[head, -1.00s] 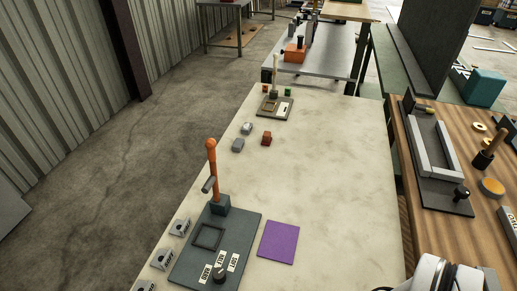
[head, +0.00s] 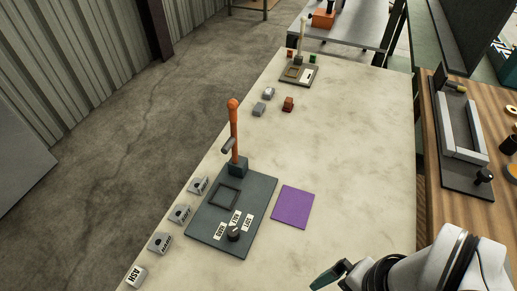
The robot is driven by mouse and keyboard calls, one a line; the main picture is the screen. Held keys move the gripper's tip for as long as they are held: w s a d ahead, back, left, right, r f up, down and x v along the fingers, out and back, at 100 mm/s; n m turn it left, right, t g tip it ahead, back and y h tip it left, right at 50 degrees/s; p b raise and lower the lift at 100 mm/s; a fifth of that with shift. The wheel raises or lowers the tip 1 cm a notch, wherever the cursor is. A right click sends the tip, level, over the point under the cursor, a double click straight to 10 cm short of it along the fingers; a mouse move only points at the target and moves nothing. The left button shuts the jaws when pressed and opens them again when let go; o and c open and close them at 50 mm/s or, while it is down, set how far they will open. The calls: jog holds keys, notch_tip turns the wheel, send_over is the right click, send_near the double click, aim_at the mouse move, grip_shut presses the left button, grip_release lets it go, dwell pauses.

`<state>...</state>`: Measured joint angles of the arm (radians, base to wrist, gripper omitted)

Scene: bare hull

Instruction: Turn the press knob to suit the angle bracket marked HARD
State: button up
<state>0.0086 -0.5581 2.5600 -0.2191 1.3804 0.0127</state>
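The press knob (head: 234,236) is a small dark knob near the front of the dark grey press plate (head: 262,190). Three white labels fan out behind it; the left one (head: 220,231) appears to read HARD and the right one (head: 248,222) SOFT. Which way the knob points is too small to tell. Several grey angle brackets stand left of the plate; the one marked HARD (head: 160,243) is beside its front left corner. My gripper (head: 328,278) is at the bottom edge, right of the knob and well apart from it. It is partly cut off, so its opening cannot be judged.
The orange press lever (head: 234,130) stands upright at the plate's back. A purple square (head: 293,207) lies right of the plate. A block marked ASH (head: 135,276) is at front left. Small blocks and another fixture (head: 298,74) stand farther back. The table's right side is clear.

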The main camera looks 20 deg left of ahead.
jog(key=shift+c, duration=0.6)
jog(key=shift+n+h, duration=0.3)
jog(key=shift+n, duration=0.5)
jog(key=w+a, duration=0.2)
jog(key=w, duration=0.1)
jog(key=w+a+r, duration=0.1)
jog(key=w, duration=0.1)
jog(key=shift+w+a, duration=0.2)
jog(key=shift+a, duration=0.05)
jog(key=c, duration=0.4)
jog(key=n+h, duration=0.1)
jog(key=n, duration=0.2)
send_over(233, 231)
notch_tip(233, 231, down, 5)
notch_tip(233, 231, down, 15)
jog(key=shift+s+r, duration=0.1)
jog(key=shift+f, duration=0.65)
